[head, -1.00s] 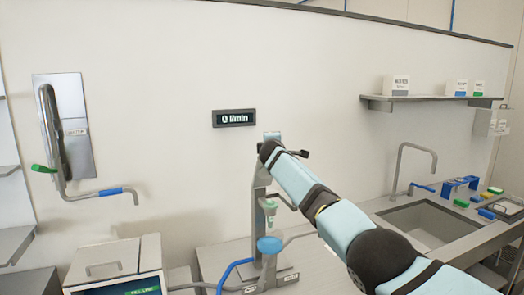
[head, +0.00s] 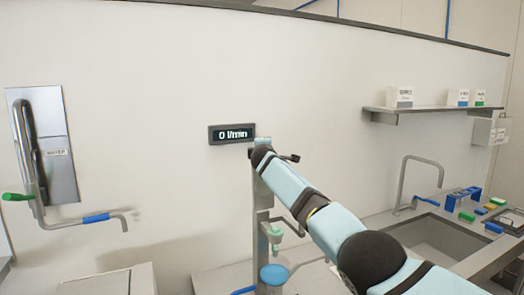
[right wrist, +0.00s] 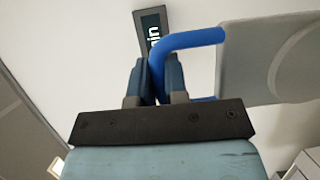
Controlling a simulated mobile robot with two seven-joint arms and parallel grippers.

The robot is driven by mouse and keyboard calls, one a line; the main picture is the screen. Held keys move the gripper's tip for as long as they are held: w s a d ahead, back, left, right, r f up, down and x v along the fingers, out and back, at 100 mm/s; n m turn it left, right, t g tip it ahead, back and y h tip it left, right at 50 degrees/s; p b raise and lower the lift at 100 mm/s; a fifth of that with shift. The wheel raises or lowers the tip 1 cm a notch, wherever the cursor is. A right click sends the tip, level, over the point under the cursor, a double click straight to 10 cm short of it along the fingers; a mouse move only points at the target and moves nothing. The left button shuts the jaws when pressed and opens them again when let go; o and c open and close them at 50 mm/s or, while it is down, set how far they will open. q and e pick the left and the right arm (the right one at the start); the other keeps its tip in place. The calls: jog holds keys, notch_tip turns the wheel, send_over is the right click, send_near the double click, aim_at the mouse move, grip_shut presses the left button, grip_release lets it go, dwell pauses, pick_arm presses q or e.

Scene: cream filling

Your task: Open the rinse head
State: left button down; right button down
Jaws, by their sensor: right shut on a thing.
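A grey stand (head: 264,215) with a green nozzle (head: 275,236) and a blue round part (head: 273,273) below it stands against the wall. I cannot tell for certain which part is the rinse head. My right arm reaches in from the right to the top of this stand; its gripper is hidden there by the arm. In the right wrist view, my right gripper (right wrist: 154,78) is shut on a bent blue handle (right wrist: 192,39). A grey flat part (right wrist: 270,55) lies to the right of the handle. My left gripper is not in view.
A display (head: 231,134) reading 0 l/min hangs on the wall beside the arm's end. A wall panel (head: 42,145) with a blue-gripped pipe (head: 97,218) is at left. A sink (head: 440,240) and shelf (head: 430,111) are at right.

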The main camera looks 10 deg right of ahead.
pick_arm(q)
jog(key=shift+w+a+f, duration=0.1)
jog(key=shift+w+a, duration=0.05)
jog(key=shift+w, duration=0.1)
pick_arm(e)
jog(key=shift+w, duration=0.4)
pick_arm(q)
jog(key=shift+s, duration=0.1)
pick_arm(e)
jog(key=c, duration=1.2)
grip_release()
jog(key=shift+d, duration=0.15)
jog(key=shift+o, duration=0.2)
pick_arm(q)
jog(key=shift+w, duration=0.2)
pick_arm(e)
jog(key=shift+f, duration=0.1)
jog(key=shift+s, duration=0.1)
